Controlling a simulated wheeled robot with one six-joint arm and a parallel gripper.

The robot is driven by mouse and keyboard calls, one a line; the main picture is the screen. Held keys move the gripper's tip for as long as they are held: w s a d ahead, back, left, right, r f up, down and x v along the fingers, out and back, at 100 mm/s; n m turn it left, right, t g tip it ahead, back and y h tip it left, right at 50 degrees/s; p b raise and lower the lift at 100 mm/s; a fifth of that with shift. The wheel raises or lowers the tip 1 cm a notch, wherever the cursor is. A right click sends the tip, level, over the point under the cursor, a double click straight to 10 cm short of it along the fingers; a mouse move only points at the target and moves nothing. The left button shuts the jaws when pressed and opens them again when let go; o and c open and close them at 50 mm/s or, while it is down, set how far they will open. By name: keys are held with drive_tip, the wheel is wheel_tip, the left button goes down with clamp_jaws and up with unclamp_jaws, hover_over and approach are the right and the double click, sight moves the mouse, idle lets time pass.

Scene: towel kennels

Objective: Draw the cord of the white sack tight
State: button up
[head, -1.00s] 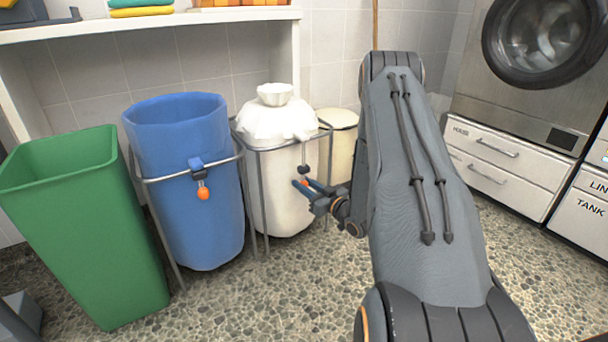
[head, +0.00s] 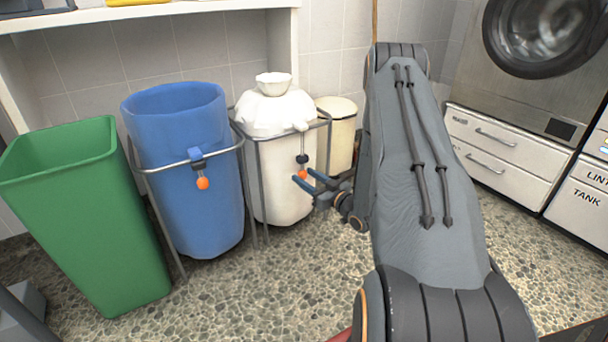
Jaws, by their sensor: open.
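The white sack (head: 282,180) hangs in a metal frame between the blue sack and a cream bin. Its top is gathered into a narrow neck with a flared, frilled mouth (head: 273,82) above. A cord hangs down its front right side, with a dark cord lock (head: 302,158) and an orange ball (head: 303,174) at the end. My gripper (head: 308,178) is open, reaching from the right with its blue-tipped fingers spread. The ball shows at the fingertips; I cannot tell whether it is between them or touching. The rest of the cord's path is hidden.
A blue sack (head: 190,190) in its own frame, with its own orange ball (head: 203,183), stands open at left. A green bin (head: 100,230) is further left. A cream bin (head: 340,130) stands behind my gripper. A shelf (head: 130,12) runs above. The pebbled floor in front is clear.

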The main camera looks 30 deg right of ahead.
drive_tip(key=s+p, duration=0.1)
drive_tip(key=s, duration=0.1)
drive_tip(key=s+d+p, duration=0.1)
drive_tip(key=s, duration=0.2)
drive_tip(key=shift+s, duration=0.35)
